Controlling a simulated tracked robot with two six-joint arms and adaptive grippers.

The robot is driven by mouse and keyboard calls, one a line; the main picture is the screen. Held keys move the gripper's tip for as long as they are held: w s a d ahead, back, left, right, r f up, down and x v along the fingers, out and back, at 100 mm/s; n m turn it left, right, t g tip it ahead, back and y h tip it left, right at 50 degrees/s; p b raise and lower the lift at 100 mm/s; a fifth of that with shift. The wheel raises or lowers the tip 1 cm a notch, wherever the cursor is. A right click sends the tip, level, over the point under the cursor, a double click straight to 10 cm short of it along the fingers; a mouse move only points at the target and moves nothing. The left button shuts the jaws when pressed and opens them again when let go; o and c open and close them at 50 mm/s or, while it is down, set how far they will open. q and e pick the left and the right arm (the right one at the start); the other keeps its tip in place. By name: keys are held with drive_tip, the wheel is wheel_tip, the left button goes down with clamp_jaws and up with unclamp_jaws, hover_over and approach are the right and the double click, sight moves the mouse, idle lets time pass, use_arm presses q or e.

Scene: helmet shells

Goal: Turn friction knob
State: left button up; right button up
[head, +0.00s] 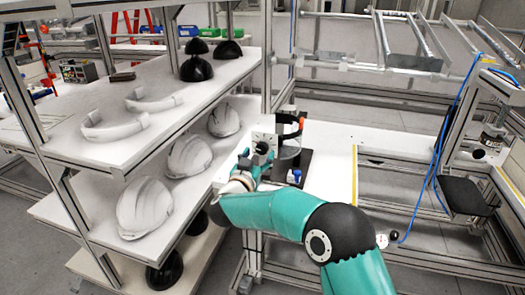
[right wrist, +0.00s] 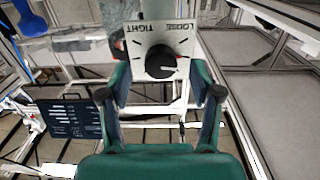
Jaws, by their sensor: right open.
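The black round friction knob (right wrist: 160,62) sits on a white plate (right wrist: 185,38) marked TIGHT and LOOSE, which appear upside down in the right wrist view. In the head view, the knob (head: 262,148) faces the shelf side from a fixture on the white bench. My right gripper (right wrist: 160,93) is open, its two teal fingers apart on either side below the knob, with nothing between them. In the head view my right gripper (head: 246,163) is right at the knob; contact cannot be told. My left gripper is not in view.
A shelf (head: 75,158) at the left holds white helmet shells (head: 145,207) and pale bands (head: 128,118). Black domes stand on it too. Metal frames and a blue cable (head: 440,150) are at the right.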

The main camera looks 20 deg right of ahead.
drive_tip(key=shift+x, duration=1.25)
